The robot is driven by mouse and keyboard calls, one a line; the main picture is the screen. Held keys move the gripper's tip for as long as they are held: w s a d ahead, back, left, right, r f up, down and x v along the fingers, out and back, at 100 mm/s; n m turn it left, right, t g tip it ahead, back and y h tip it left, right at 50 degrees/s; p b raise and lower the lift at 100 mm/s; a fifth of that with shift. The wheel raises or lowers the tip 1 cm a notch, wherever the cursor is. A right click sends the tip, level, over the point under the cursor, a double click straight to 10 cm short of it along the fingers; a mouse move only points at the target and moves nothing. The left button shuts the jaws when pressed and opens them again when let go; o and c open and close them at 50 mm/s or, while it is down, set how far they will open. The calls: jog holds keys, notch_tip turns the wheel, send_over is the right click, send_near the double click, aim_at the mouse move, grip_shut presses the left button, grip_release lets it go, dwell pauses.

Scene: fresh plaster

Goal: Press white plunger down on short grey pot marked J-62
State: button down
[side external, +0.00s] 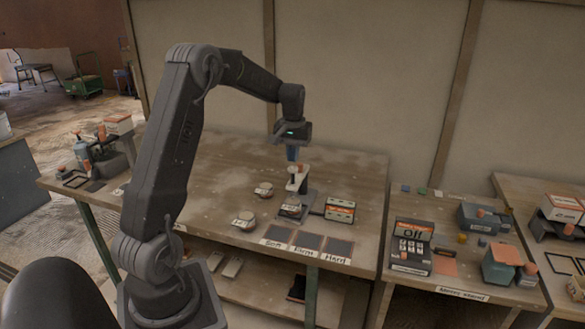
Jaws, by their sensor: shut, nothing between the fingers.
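A small stand (309,207) with a dark base stands near the middle of the wooden bench. A white part with an orange piece (298,172), likely the plunger, is at its top. A short grey pot (290,210) with a light and orange label sits on the base below it. The marking J-62 is too small to read. My gripper (292,156) points down right above the white part, its bluish fingertips shut and empty. I cannot tell whether they touch it.
Two similar short pots, one farther back (263,189) and one nearer (243,220), lie left of the stand. A display box (340,210) is close on its right. Dark pads labelled Soft (278,235), Firm (308,243) and Hard (338,250) lie in front. The bench behind is mostly clear.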

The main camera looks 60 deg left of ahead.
aim_at(293, 168)
jog(key=shift+f, duration=0.15)
jog(key=shift+f, duration=2.95)
jog(key=shift+r, duration=3.1)
jog(key=shift+r, duration=0.1)
jog(key=shift+r, duration=2.9)
